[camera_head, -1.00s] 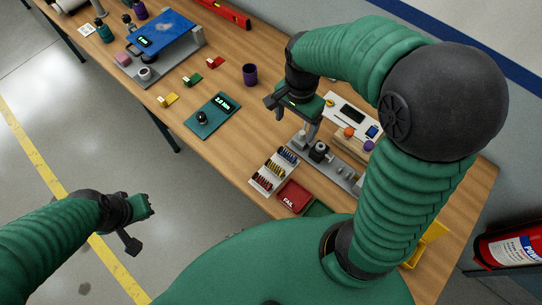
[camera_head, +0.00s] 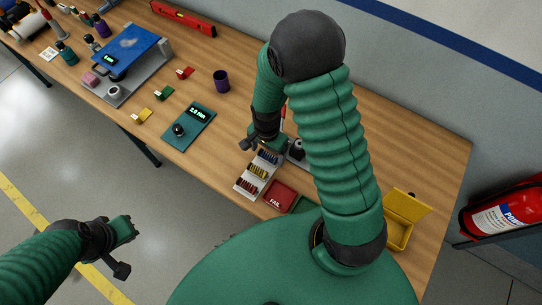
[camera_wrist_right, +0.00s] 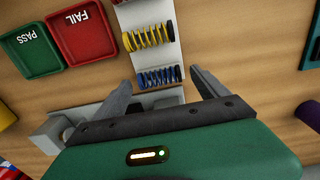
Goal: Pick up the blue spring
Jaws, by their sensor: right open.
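The blue spring (camera_wrist_right: 158,77) lies across the white rack (camera_wrist_right: 171,58), beside the yellow spring (camera_wrist_right: 148,37) in the right wrist view. The rack also shows in the head view (camera_head: 244,188), with blue (camera_head: 268,157), yellow and red springs in separate rows. My right gripper (camera_wrist_right: 160,85) is open and empty, its two fingers reaching toward the two ends of the blue spring. In the head view my right gripper (camera_head: 258,145) is at the rack's blue end. Contact cannot be told. My left gripper (camera_head: 128,250) is off the table's near side, away from the springs.
A red FAIL tray (camera_wrist_right: 85,32) and a green PASS tray (camera_wrist_right: 30,46) sit beside the rack. A grey fixture (camera_wrist_right: 68,122) stands close to one finger. A yellow open box (camera_head: 408,208) and a purple cup (camera_head: 221,81) are farther off. Bare wood lies left of the rack.

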